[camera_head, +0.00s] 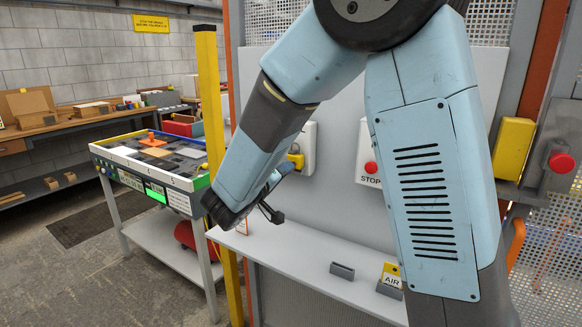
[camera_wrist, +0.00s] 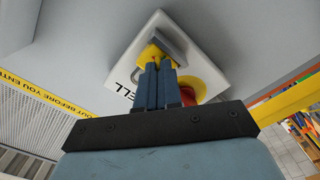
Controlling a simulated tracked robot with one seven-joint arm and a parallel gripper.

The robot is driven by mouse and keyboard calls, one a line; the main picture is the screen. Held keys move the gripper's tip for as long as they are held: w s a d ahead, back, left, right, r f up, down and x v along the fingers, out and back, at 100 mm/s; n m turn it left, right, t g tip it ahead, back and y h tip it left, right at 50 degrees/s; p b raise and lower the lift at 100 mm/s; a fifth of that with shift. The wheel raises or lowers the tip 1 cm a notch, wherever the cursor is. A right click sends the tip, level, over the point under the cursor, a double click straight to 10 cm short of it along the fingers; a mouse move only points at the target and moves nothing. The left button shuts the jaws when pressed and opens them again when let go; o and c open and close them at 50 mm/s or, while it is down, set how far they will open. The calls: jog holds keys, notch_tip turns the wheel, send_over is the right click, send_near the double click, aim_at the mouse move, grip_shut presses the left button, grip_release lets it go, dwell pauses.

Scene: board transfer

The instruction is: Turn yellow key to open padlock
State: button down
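In the wrist view my gripper (camera_wrist: 160,66) has its two dark blue fingers close together, with only a thin gap. Their tips are at a yellow piece (camera_wrist: 150,52) on a white box, and the yellow key appears to be between them. The fingers hide most of the key, and I cannot tell its angle. A grey metal loop (camera_wrist: 135,76) shows just left of the fingers. In the head view my gripper (camera_head: 287,172) reaches to the yellow piece (camera_head: 297,160) on the box, partly behind my arm.
The white box (camera_head: 309,140) is fixed to a grey panel. A red and yellow round part (camera_wrist: 195,88) sits right of my fingers. A STOP button box (camera_head: 370,168) is to the right. A shelf (camera_head: 300,262) lies below, and a yellow post (camera_head: 212,110) stands left.

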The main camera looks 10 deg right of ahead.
jog(key=shift+m, duration=1.9)
jog(key=shift+m, duration=1.9)
jog(key=shift+m, duration=1.1)
jog(key=c, duration=1.2)
grip_release()
